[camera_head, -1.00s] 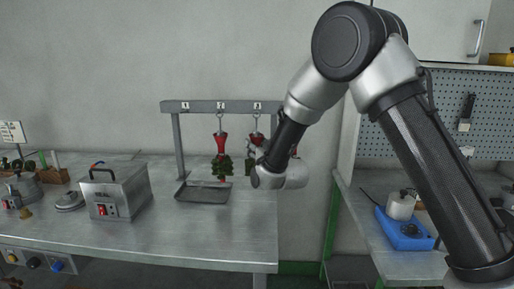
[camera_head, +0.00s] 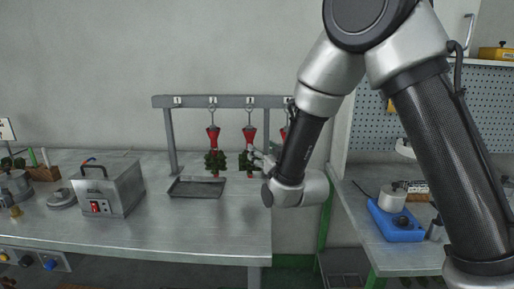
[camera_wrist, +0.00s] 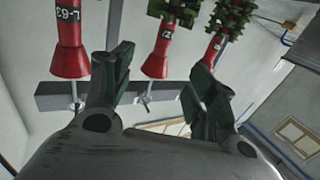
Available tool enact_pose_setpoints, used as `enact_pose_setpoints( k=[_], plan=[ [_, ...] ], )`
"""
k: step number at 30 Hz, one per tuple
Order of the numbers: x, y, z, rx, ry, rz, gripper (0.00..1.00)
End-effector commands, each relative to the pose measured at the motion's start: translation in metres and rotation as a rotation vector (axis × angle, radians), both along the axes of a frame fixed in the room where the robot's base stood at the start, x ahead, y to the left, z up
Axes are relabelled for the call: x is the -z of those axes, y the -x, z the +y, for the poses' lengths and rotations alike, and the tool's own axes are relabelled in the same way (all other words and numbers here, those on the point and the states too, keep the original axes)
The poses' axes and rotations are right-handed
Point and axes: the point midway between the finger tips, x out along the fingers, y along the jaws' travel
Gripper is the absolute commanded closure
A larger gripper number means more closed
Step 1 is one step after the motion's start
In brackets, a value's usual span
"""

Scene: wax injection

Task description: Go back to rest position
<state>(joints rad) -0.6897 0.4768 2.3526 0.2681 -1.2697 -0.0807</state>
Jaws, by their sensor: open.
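Wax trees hang from a grey rack (camera_head: 222,102), each with a red cone and green branches. The left tree (camera_head: 214,150) and middle tree (camera_head: 249,148) show clearly; a third red cone (camera_head: 284,131) is partly hidden by my arm. My gripper (camera_wrist: 158,85) is open and empty, with its two fingers apart. In the wrist view, which looks inverted, a red cone marked L-63 (camera_wrist: 69,45) and two more cones, middle (camera_wrist: 160,52) and right (camera_wrist: 212,50), are beyond the fingers. In the head view, the fingers are mostly hidden behind my wrist, close to the rack.
A grey tray (camera_head: 197,188) lies under the rack on the metal bench (camera_head: 160,230). A box machine (camera_head: 106,190) stands to its left. A blue device (camera_head: 396,222) sits on the right bench, below a pegboard (camera_head: 385,125). A gap separates the benches.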

Motion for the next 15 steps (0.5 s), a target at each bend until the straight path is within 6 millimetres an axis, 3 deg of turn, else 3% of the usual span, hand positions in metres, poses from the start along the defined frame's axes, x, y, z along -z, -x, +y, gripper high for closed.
enact_pose_setpoints(
  k=[5, 8, 10, 12, 15],
  plan=[
    [0.018, 0.01, -0.003, -0.008, 0.027, 0.069, 0.42],
    [0.06, 0.02, -0.001, -0.032, 0.099, 0.233, 0.42],
    [0.102, 0.037, -0.003, -0.058, 0.183, 0.404, 0.42],
    [0.132, 0.062, -0.01, -0.087, 0.268, 0.575, 0.42],
    [0.145, 0.099, -0.038, -0.104, 0.368, 0.791, 0.42]
  ],
)
